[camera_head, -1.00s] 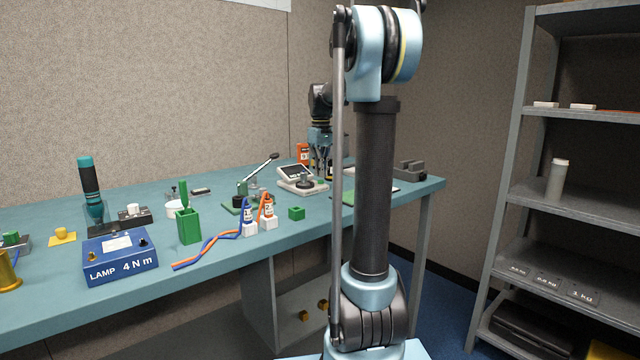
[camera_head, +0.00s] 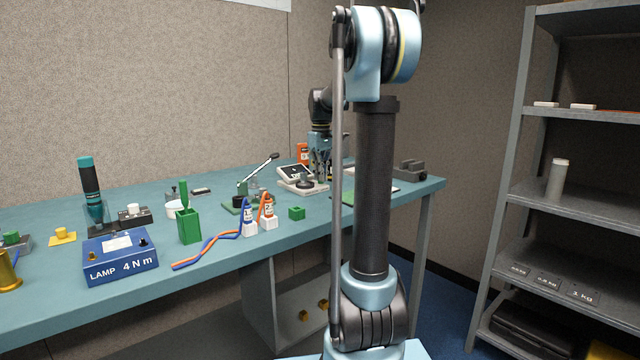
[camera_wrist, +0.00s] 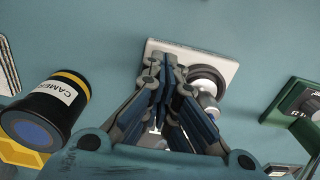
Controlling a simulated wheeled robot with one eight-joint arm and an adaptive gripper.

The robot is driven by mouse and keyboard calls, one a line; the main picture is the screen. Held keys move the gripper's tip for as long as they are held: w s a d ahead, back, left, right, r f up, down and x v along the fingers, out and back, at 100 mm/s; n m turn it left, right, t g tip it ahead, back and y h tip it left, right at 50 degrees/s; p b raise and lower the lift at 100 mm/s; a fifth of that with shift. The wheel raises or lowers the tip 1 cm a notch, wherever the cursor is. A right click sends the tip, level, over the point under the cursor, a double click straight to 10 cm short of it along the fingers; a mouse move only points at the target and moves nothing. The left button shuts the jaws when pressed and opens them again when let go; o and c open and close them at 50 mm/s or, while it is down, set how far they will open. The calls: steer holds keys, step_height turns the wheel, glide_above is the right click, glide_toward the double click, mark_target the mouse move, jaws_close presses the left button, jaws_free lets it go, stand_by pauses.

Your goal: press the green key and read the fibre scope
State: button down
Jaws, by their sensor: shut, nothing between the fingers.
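A white-based device with a dark tilted screen (camera_head: 294,172) stands towards the back right of the bench; it looks like the fibre scope, and its screen is too small to read. My gripper (camera_head: 320,179) points down at the right side of this device. In the wrist view my gripper (camera_wrist: 165,62) is shut and empty, its fingertips over a white plate (camera_wrist: 222,62) beside a dark ring with a silver knob (camera_wrist: 207,95). I cannot tell whether the tips touch the plate. I cannot make out the green key; my fingers cover part of the plate.
A black cylinder marked CAMERA (camera_wrist: 48,105) stands left of my gripper, a green-framed object (camera_wrist: 296,105) right.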

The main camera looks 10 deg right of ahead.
steer(key=shift+r, duration=2.8)
